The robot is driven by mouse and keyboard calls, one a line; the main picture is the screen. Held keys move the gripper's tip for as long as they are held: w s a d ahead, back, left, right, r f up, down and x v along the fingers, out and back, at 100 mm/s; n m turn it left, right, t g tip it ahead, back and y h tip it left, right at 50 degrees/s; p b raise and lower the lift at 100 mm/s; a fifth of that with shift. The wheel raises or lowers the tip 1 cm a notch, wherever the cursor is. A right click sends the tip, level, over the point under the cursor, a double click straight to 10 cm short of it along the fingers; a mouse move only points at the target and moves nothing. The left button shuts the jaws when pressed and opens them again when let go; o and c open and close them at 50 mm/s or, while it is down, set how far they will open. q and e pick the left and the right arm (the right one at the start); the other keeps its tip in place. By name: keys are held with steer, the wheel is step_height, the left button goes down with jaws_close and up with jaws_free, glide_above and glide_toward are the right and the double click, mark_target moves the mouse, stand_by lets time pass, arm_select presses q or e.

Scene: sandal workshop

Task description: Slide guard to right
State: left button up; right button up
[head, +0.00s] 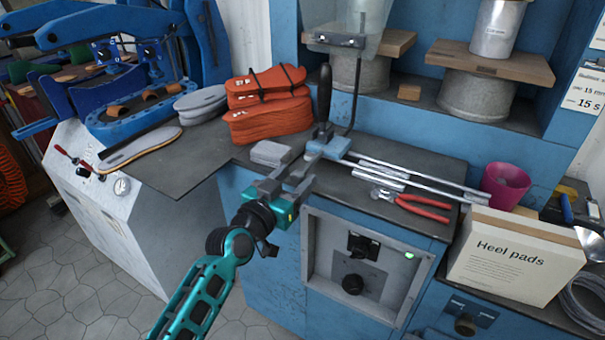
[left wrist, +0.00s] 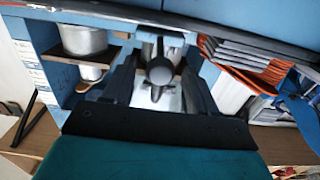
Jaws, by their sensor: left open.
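The guard (head: 345,38) is a clear panel on a bent dark rod. It stands on a blue carriage (head: 328,148) at the left end of two metal rails (head: 425,178). A black upright handle (head: 324,92) rises from the carriage. My left gripper (head: 293,180) is open, just in front of and below the carriage in the head view. In the left wrist view, the handle (left wrist: 160,72) shows between the spread fingers of my left gripper (left wrist: 160,88), with no visible contact. My right gripper is not in view.
Orange soles (head: 268,115) and grey pads (head: 270,153) lie left of the carriage. Red-handled pliers (head: 415,205) lie before the rails. A pink cup (head: 505,185) and a heel pads box (head: 510,255) stand at the right. Wooden-topped metal cylinders (head: 480,95) stand behind.

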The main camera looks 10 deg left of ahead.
arm_select(q)
steer(key=shift+x, duration=1.8)
steer(key=shift+c, duration=0.2)
jaws_close()
